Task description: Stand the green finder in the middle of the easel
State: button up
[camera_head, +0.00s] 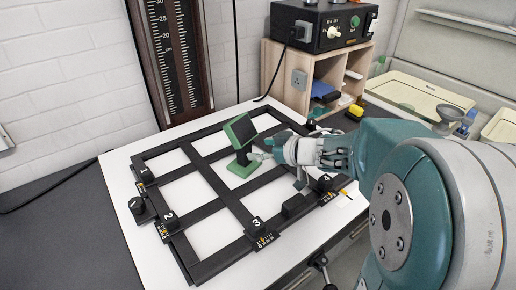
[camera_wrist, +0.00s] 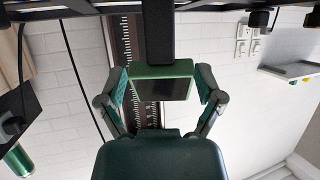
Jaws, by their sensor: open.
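The green finder (camera_head: 240,131) stands upright on the black-framed easel (camera_head: 212,207), near its middle. Its green foot rests close to the crossing of the easel's black bars, on the far right side of it. Its dark tilted screen faces up and left. My gripper (camera_head: 262,156) is at the finder's right side, low over the easel. In the wrist view, which is upside down, the finder (camera_wrist: 160,70) lies between my two spread fingers, with a visible gap at each side. Its foot is not clear there.
Numbered black blocks, such as block 3 (camera_head: 257,228), sit along the easel's edge. A tall ruled column (camera_head: 180,60) stands behind. A wooden shelf (camera_head: 302,68) carries a black control box (camera_head: 322,25). Trays (camera_head: 415,93) lie at right. The white board's left side is clear.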

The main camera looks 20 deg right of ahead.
jog(key=shift+v, duration=1)
jog(key=v, duration=1.2)
jog(key=shift+f, duration=0.1)
jog(key=w+d+r+m+t+h, duration=0.2)
jog(key=w+r+m+t+h, duration=0.25)
jog(key=r+h, duration=0.35)
jog(key=s+a+f+m+g, duration=0.2)
jog(key=s+a+f+g, duration=0.8)
jog(key=s, duration=0.7)
jog(key=a+f, duration=0.2)
jog(key=a, duration=0.1)
jog(key=shift+f, duration=0.3)
